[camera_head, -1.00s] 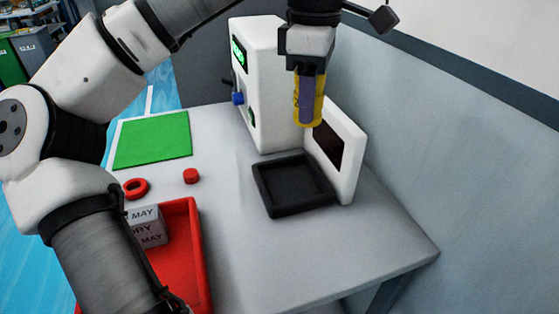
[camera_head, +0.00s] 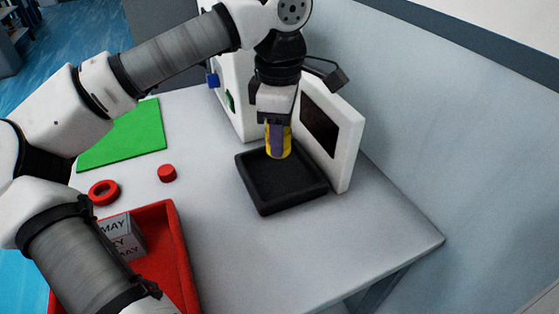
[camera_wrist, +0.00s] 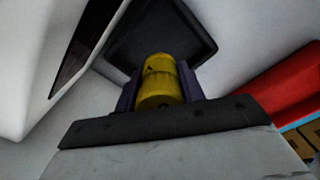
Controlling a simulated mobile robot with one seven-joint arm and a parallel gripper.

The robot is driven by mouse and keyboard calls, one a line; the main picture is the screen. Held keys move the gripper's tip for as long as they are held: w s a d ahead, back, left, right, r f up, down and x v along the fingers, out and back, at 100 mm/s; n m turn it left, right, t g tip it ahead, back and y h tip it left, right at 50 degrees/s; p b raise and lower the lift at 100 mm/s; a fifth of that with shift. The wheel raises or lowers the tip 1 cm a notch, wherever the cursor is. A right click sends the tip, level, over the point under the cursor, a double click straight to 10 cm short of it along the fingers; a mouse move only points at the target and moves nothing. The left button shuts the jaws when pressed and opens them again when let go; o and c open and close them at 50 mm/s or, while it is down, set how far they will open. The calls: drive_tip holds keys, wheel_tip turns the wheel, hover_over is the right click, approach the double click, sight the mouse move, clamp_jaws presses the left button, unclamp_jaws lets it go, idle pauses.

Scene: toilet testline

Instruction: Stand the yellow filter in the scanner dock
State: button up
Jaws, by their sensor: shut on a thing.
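My gripper (camera_head: 279,141) is shut on the yellow filter (camera_head: 287,139) and points straight down. The filter hangs upright between the fingers, over the back part of the black square dock tray (camera_head: 262,201) of the scanner. In the wrist view the filter (camera_wrist: 160,82) shows between the two fingers, with the black tray (camera_wrist: 205,42) beyond it. I cannot tell whether the filter's lower end touches the tray floor. The white scanner panel (camera_head: 347,140) with a dark screen stands upright along the tray's right side.
A white machine (camera_head: 244,110) with a blue knob stands behind the tray. A green mat (camera_head: 125,135), a red ring (camera_head: 104,192) and a red cap (camera_head: 167,173) lie to the left. A red bin (camera_head: 180,250) holds grey blocks (camera_head: 122,236). The table front right is clear.

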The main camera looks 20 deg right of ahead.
drive_tip(key=shift+f, duration=3.2)
drive_tip(key=shift+f+b, duration=0.2)
drive_tip(key=shift+b, duration=0.2)
drive_tip(key=o, duration=1)
drive_tip(key=shift+r, duration=0.15)
wheel_tip(320, 180, up, 12)
drive_tip(key=shift+r+p, duration=0.1)
drive_tip(key=shift+p, duration=0.6)
